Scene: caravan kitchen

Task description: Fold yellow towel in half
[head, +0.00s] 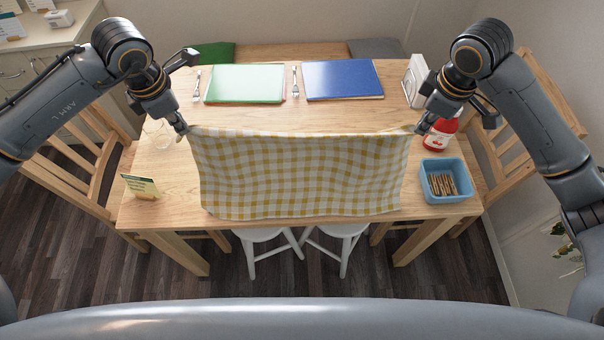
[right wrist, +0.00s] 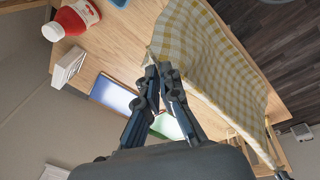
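The yellow-and-white checked towel (head: 300,175) is stretched between my two grippers over the front half of the table. Its upper edge is raised and sags slightly in the middle; its lower edge is near the table's front edge. My left gripper (head: 184,129) is shut on the towel's upper left corner. My right gripper (head: 419,129) is shut on the upper right corner. In the right wrist view, the fingertips (right wrist: 157,68) close on the towel's corner, and the towel (right wrist: 205,55) spreads away from them. Whether the lower edge touches the table is hard to tell.
A red-and-white bottle (head: 438,135) and a blue basket of sticks (head: 423,190) stand right of the towel. A small card (head: 140,187) and a clear glass (head: 158,134) are at left. Green (head: 245,83) and blue (head: 343,80) mats lie behind, with forks and a white holder (head: 415,80).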

